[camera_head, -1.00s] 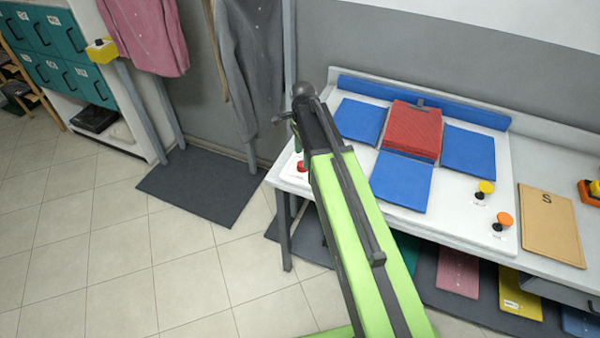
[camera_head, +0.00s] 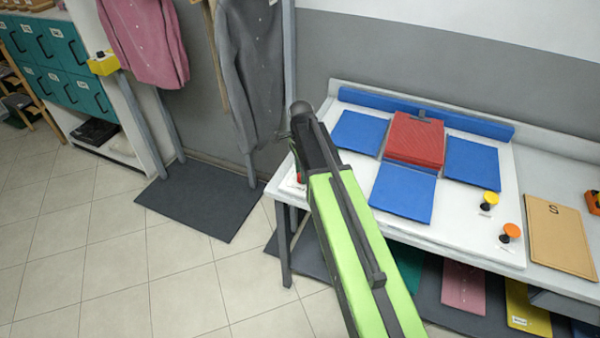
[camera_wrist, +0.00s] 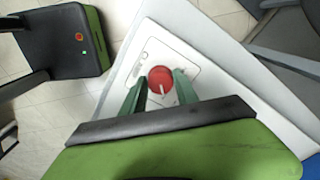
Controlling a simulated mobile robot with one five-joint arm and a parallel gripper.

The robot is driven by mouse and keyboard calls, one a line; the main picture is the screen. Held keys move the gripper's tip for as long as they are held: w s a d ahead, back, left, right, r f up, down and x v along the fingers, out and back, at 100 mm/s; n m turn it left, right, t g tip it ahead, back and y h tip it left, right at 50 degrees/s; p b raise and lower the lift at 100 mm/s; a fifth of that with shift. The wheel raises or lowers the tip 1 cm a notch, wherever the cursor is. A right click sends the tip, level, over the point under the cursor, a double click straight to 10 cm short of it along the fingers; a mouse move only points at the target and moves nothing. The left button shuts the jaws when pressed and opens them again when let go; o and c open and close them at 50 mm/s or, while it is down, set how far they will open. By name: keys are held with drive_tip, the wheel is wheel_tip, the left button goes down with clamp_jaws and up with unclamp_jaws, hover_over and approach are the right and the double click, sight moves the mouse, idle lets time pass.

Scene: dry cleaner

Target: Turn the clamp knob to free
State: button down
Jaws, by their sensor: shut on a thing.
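The clamp knob (camera_wrist: 160,75) is round and red with a pale pointer mark, set on a white plate at the left end of the workbench (camera_head: 470,248). My gripper (camera_wrist: 160,82) has its two green fingers on either side of the knob and is shut on it. The pointer runs down toward my wrist in the wrist view. In the head view, my arm hides most of the knob and the fingers; only a sliver of red shows. Small marks on the plate beside the knob are too small to read.
A red folded piece (camera_head: 417,138) lies among blue folding panels (camera_head: 403,192). A yellow knob (camera_head: 490,199) and an orange knob (camera_head: 511,231) stand at the bench's right front. Garments (camera_head: 250,70) hang behind at the left. The floor at the left is mostly clear.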

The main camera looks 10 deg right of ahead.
drive_tip(key=shift+w, duration=0.1)
drive_tip(key=shift+d+n, duration=0.15)
drive_tip(key=shift+n, duration=0.25)
drive_tip(key=n, duration=0.3)
drive_tip(key=shift+d, duration=0.1)
drive_tip(key=n, duration=0.4)
drive_tip(key=shift+n, duration=0.3)
drive_tip(key=n, duration=0.4)
drive_tip(key=shift+n, duration=0.3)
drive_tip(key=n, duration=0.4)
drive_tip(key=shift+n, duration=0.4)
